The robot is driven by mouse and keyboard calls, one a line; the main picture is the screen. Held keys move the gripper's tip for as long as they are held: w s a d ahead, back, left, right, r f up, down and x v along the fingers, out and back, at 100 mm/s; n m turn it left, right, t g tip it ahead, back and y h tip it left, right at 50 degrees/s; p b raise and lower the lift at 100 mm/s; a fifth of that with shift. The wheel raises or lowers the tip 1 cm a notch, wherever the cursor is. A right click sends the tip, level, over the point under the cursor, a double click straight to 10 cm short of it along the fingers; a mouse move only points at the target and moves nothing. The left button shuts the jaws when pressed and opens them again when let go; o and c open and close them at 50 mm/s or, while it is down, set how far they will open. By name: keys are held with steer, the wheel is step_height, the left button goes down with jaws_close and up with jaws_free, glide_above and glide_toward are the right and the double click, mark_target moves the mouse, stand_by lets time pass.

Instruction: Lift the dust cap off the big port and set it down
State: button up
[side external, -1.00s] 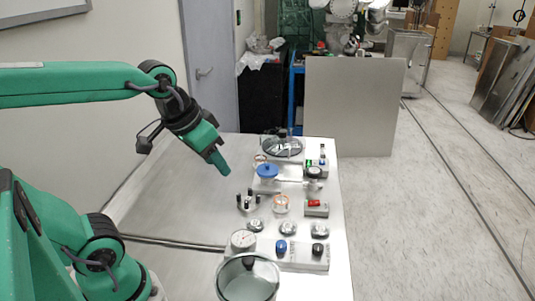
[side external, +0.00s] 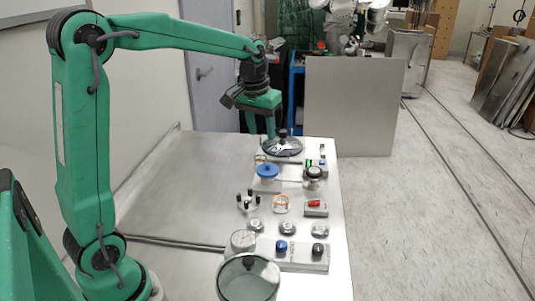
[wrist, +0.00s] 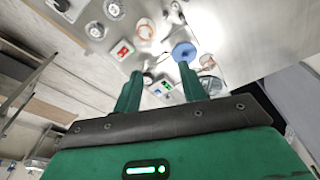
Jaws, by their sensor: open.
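The blue round cap (side external: 267,170), which looks like the dust cap, sits on a pale round port on the bench panel. It also shows in the wrist view (wrist: 184,51), just beyond the tip of the right-hand finger. It looks in place on the port, whose body is mostly hidden under it. My gripper (side external: 270,131) is above the far end of the panel, beyond and above the blue cap, apart from it. In the wrist view my gripper (wrist: 160,70) has its two fingers spread with nothing held between them.
A round dark glass-like lid with a knob (side external: 283,147) stands at the panel's far end, close to my gripper. A red-switch box (side external: 315,207), an orange-rimmed ring (side external: 281,204) and silver fittings crowd the panel. The bench left of them (side external: 175,195) is clear.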

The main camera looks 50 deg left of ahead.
steer(key=n+g, duration=0.2)
glide_above(267, 165)
steer(key=f, duration=1)
steer(key=shift+w+d+f, duration=0.1)
steer(key=shift+w+d, duration=0.05)
steer(key=shift+w, duration=0.05)
steer(key=shift+f, duration=1.3)
steer(key=shift+f, duration=0.1)
steer(key=shift+s+a+f, duration=0.1)
steer(key=shift+f, duration=1.15)
steer(key=shift+a+f, duration=0.1)
steer(key=shift+f, duration=1.15)
jaws_close()
